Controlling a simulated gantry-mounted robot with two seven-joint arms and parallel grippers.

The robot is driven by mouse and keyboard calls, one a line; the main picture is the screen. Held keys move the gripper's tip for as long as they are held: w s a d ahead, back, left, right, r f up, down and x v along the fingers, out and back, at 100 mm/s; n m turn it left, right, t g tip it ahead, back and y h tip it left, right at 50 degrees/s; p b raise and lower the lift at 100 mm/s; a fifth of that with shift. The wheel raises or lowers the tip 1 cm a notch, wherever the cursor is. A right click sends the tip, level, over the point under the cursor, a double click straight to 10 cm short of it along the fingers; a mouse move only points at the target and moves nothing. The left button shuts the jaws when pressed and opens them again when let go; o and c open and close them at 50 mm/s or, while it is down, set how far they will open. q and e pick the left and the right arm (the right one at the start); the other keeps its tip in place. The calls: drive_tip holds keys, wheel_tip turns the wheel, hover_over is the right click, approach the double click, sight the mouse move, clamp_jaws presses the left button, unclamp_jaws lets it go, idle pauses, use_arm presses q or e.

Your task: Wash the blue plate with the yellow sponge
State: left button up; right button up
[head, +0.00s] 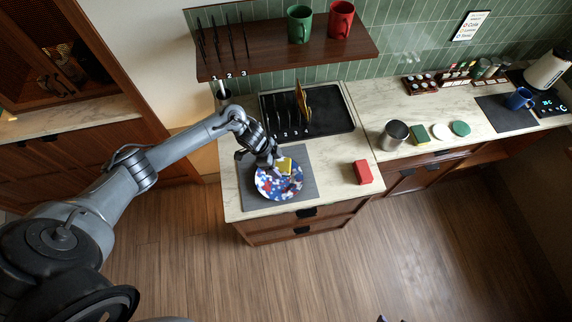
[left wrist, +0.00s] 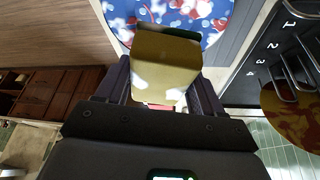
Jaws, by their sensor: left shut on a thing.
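The blue plate (head: 266,191), with red and white patches, lies on a grey mat (head: 308,190) on the counter; part of it shows in the left wrist view (left wrist: 215,18). My left gripper (head: 270,161) is shut on the yellow sponge (head: 288,165). In the left wrist view the sponge (left wrist: 165,62) is a yellow block with white patches between the two dark fingers. The sponge is over the plate's far part; I cannot tell whether it touches. Only small dark tips, seemingly of my right gripper (head: 390,319), show at the bottom edge.
A red block (head: 363,172) lies right of the mat. A black rack (head: 340,119) with numbered slots holds a patterned plate (head: 304,103) behind it. A metal canister (head: 394,135) and a green-yellow sponge (head: 420,134) stand farther right. Mugs sit on the wooden shelf (head: 270,58) above.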

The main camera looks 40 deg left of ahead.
use_arm(q)
drive_tip(key=shift+f+b, duration=2.6)
drive_tip(key=shift+f, duration=0.1)
drive_tip(key=shift+d+f+b, duration=0.1)
drive_tip(key=shift+f+b, duration=0.45)
drive_tip(key=shift+f, duration=0.8)
drive_tip(key=shift+f+b, duration=0.4)
drive_tip(key=shift+f, duration=0.1)
drive_tip(key=shift+w, duration=0.1)
